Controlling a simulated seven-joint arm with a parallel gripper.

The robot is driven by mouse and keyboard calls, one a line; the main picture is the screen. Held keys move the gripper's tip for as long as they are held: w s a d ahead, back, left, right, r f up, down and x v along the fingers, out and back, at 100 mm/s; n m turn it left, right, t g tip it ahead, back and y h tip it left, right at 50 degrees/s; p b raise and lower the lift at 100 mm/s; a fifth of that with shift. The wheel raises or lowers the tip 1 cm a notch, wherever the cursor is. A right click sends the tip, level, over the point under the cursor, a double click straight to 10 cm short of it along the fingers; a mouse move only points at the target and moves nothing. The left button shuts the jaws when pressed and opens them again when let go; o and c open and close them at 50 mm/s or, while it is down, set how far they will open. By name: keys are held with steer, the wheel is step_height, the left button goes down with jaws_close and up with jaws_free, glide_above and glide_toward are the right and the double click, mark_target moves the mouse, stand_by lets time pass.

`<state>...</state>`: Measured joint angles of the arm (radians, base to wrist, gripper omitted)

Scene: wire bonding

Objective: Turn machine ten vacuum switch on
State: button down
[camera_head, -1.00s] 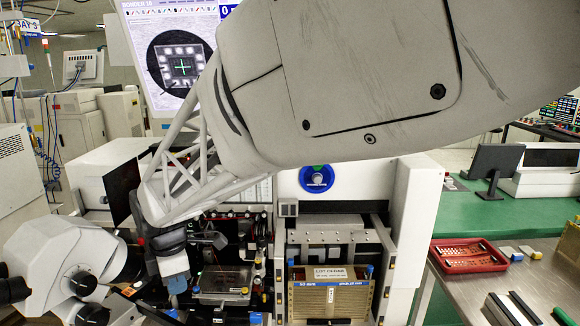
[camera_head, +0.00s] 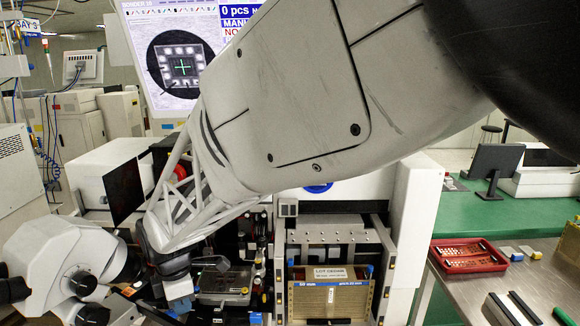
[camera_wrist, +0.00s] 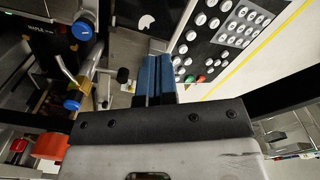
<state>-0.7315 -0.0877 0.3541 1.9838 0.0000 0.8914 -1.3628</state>
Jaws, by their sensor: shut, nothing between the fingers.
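The bonding machine (camera_head: 420,215) fills the middle of the head view, with a screen (camera_head: 180,68) above it. My gripper (camera_head: 180,303) is low at the machine's left front, beside the metal work stage (camera_head: 225,283). In the wrist view my gripper (camera_wrist: 152,64) has its blue fingers together, shut and empty. A small black-tipped lever (camera_wrist: 123,74) stands just left of the fingertips, apart from them. A keypad (camera_wrist: 225,33) with white, red and green buttons is at their right. No readable label marks the vacuum switch, so I cannot tell which control it is.
A white microscope (camera_head: 65,262) stands close left of my gripper. Blue knobs (camera_wrist: 82,30) and a bent metal rod (camera_wrist: 66,68) crowd the wrist view's left. A gold magazine (camera_head: 330,299) is right of the stage. A red tray (camera_head: 468,256) lies on the right table.

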steer(key=shift+s+d+f, duration=0.15)
steer(key=shift+f, duration=0.9)
steer(key=shift+w+a, duration=0.2)
steer(key=shift+w, duration=0.35)
steer(key=shift+w+d, duration=0.25)
steer(key=shift+d, duration=0.15)
steer(key=shift+w+d, duration=0.1)
steer(key=shift+w, duration=0.05)
steer(key=shift+a+r, duration=0.25)
steer(key=shift+r, duration=3.25)
